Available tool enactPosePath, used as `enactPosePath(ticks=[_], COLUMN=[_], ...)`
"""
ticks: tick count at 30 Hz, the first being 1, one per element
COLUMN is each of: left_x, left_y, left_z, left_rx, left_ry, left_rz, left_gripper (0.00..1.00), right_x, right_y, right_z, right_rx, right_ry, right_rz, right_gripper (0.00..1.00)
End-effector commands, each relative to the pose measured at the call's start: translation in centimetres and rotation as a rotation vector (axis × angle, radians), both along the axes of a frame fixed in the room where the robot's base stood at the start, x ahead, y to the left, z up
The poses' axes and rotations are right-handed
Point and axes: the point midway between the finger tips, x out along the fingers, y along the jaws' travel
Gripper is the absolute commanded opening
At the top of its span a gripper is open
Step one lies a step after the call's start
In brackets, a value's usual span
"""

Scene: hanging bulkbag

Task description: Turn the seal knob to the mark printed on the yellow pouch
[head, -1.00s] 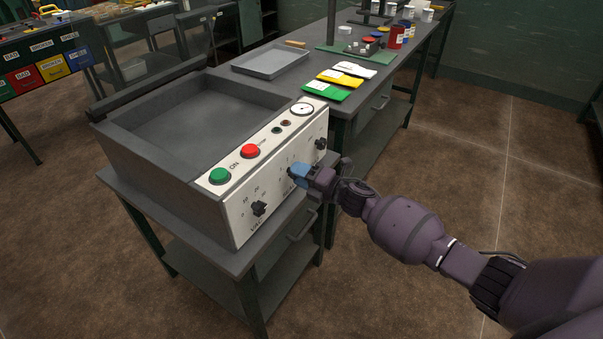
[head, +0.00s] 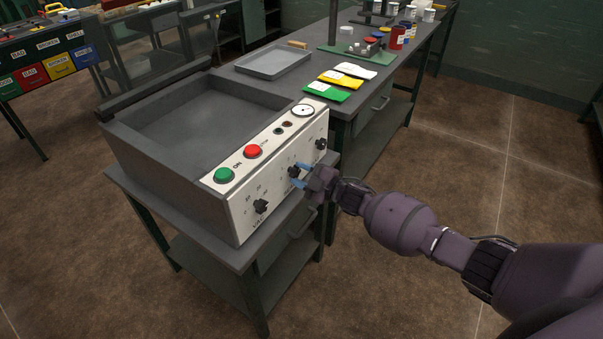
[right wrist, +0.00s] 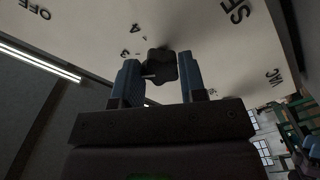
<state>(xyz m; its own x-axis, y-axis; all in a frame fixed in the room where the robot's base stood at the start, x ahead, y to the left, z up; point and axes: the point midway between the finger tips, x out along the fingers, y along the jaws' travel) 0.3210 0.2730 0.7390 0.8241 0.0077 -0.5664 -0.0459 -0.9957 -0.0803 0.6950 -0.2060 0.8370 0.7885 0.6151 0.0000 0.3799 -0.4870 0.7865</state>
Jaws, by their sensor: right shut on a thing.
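The seal knob (head: 293,171) is the dark middle knob on the white front panel of the grey sealing machine (head: 150,160). My right gripper (head: 299,176) is shut on this knob, its blue fingers on either side. In the right wrist view, the knob (right wrist: 160,66) sits between the fingertips of my right gripper (right wrist: 161,78), with a short white pointer line toward the left finger. Panel numbers show beside it, partly hidden. The yellow pouch (head: 350,80) lies on the bench behind; its printed mark is too small to read. My left gripper is out of view.
A VAC knob (head: 260,207) and another dark knob (head: 320,144) flank the seal knob. Green (head: 224,175) and red (head: 253,151) buttons and a gauge (head: 303,110) sit above. Green (head: 326,94) and white (head: 356,69) pouches lie beside the yellow one.

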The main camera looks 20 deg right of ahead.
Motion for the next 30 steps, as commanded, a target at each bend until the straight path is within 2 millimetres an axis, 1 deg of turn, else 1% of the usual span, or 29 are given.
enactPosePath(ticks=[6,12,28,29,30], left_x=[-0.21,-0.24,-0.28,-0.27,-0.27], left_y=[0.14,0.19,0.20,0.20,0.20], left_z=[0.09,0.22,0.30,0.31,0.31], left_rx=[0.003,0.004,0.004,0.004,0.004], left_ry=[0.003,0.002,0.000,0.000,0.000], left_rz=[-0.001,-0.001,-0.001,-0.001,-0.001], left_gripper=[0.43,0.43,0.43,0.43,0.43], right_x=[-0.02,-0.02,-0.03,-0.03,-0.03], right_y=[-0.03,-0.03,-0.03,-0.03,-0.03], right_z=[0.00,-0.03,-0.08,-0.08,-0.08], right_rx=[0.095,0.143,0.164,0.164,0.164], right_ry=[0.076,0.114,0.128,0.128,0.128], right_rz=[0.000,0.000,-0.001,-0.001,-0.001], right_gripper=[0.15,0.15,0.15,0.40,0.46])
